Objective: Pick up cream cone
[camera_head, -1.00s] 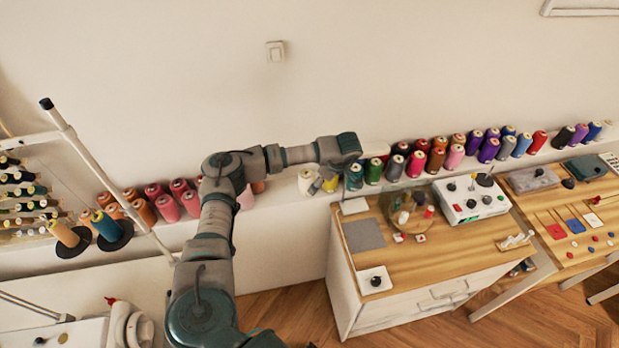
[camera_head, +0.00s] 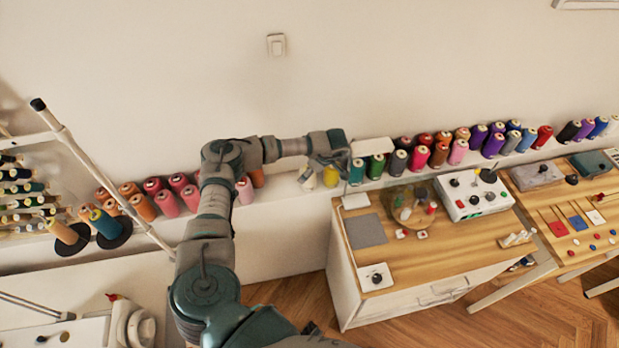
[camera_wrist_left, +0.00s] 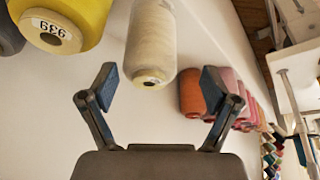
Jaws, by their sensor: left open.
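The cream cone (camera_wrist_left: 151,45) hangs into the left wrist view from the top, its round end towards my left gripper (camera_wrist_left: 160,87). The two blue-padded fingers are open, one on each side of the cone's near end, with clear gaps and no visible touch. In the head view the cream cone (camera_head: 307,179) stands on the white ledge, left of the yellow cone (camera_head: 330,177). My left wrist is above these cones there, and its fingers are mostly hidden. My right gripper does not show.
The yellow cone (camera_wrist_left: 62,22) is close left of the cream cone in the wrist view. Pink and orange cones (camera_wrist_left: 195,95) stand to its right. A wooden-topped cabinet (camera_head: 440,245) stands in front of the ledge (camera_head: 275,200). The wall is close behind.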

